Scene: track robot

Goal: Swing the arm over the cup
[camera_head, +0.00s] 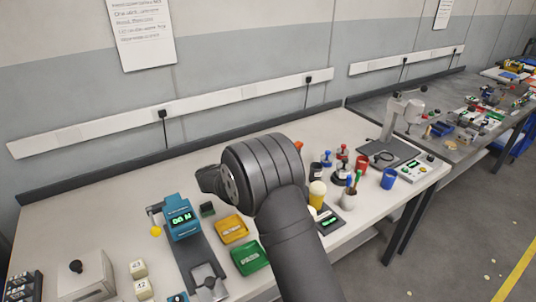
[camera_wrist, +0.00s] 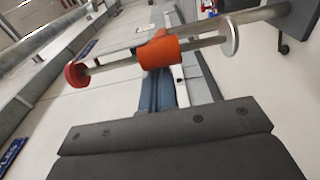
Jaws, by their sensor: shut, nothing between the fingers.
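A blue cup (camera_head: 388,179) stands upright on the bench, right of my arm and in front of the drill stand. A red cup (camera_head: 361,163) stands just behind and left of it. A grey cup (camera_head: 348,200) holding pens stands nearer the front. My thick dark arm crosses the middle of the head view, left of these cups, and its end is hidden there. In the wrist view my gripper (camera_wrist: 165,140) shows as a dark grey block at the bottom; it is shut and empty. None of the cups can be made out clearly in the wrist view.
The drill stand (camera_head: 390,125) rises behind the blue cup. Small bottles and a yellow-topped container (camera_head: 317,194) stand between my arm and the cups. The wrist view shows an orange cylinder (camera_wrist: 160,53) on a metal rod.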

